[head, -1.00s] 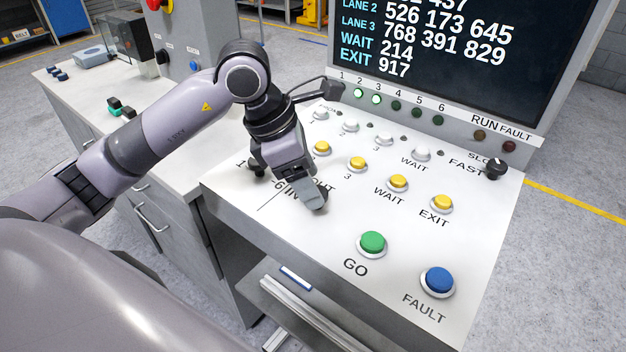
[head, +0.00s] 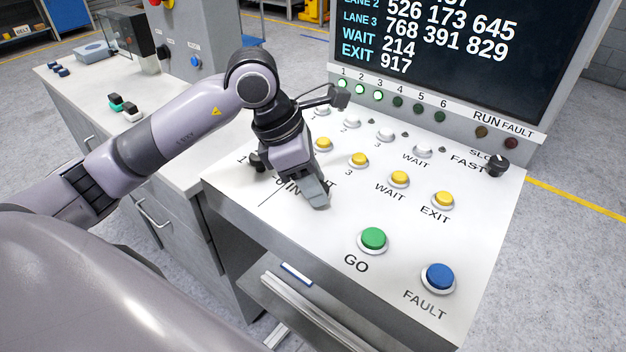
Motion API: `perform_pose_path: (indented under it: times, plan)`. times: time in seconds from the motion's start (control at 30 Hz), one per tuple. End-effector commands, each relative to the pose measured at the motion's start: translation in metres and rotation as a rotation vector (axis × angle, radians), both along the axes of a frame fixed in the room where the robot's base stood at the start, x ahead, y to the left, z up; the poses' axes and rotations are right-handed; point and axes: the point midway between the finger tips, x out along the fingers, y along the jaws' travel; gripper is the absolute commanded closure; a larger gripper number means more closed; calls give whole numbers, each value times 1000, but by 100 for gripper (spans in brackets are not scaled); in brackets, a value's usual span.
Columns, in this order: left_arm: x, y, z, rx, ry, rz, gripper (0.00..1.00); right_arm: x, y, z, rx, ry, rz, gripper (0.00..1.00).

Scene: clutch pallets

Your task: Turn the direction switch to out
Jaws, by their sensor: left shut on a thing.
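A dark knob-like part (head: 257,162) shows just left of the gripper. My right gripper is not in view.
Yellow buttons (head: 359,160) and white buttons (head: 386,135) stand behind and right of the gripper. The green GO button (head: 373,239), blue FAULT button (head: 438,278) and black speed knob (head: 497,165) are farther right. The display (head: 450,60) rises behind. The panel's front left is clear.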

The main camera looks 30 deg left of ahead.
Motion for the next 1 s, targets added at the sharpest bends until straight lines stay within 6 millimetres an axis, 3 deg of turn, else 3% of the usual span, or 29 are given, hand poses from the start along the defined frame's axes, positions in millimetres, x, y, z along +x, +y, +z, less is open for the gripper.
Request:
perform_pose_path:
  times: [0.27, 1.0]
  plan:
    - [2, 1, -2, 0, -4, -167, 91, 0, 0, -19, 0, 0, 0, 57]
    - [7, 1, 0, -2, -4, -825, 91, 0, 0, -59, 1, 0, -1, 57]
